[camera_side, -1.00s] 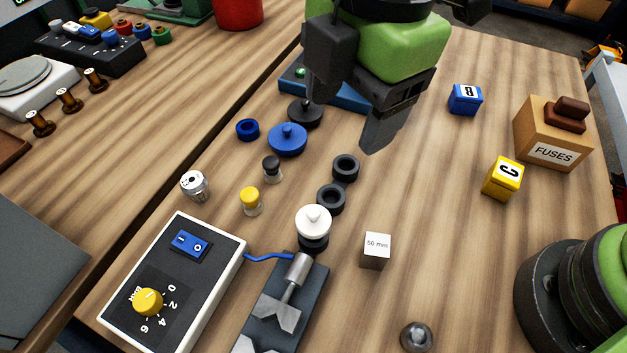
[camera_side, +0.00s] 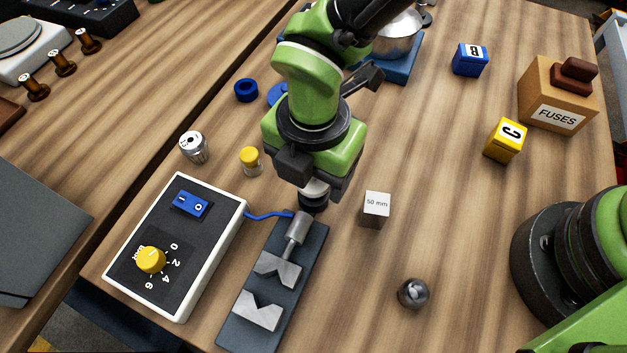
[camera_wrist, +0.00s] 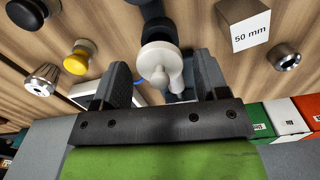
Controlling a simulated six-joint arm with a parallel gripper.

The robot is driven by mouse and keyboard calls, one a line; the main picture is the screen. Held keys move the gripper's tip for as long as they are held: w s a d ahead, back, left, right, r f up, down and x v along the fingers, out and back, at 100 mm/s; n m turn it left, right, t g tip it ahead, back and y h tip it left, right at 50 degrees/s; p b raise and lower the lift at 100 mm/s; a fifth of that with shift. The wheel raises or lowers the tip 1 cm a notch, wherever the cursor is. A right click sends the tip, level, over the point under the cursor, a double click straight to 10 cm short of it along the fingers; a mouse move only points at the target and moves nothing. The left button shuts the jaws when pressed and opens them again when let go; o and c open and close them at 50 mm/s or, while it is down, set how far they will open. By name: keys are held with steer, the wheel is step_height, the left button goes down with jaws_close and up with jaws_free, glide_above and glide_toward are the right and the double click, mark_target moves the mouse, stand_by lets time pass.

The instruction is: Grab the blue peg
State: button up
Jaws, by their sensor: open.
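A blue round piece (camera_side: 277,94), seen a second ago as a disc with a small knob, shows only its edge behind my arm in the side view. It may be the blue peg; no other peg-like blue thing is plain. My gripper (camera_side: 318,182) is open, pointing down well in front of that piece. In the wrist view my open jaws (camera_wrist: 160,68) stand either side of a white knobbed piece (camera_wrist: 158,60). In the side view this white piece (camera_side: 315,188) is partly hidden by the jaws, above a black ring (camera_side: 313,203). I cannot tell if the jaws touch it.
A fuse box (camera_side: 557,95) and blue block (camera_side: 470,60) stand right.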

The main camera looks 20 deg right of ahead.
steer(key=shift+f, duration=0.5)
steer(key=shift+c, duration=0.2)
steer(key=c, duration=0.9)
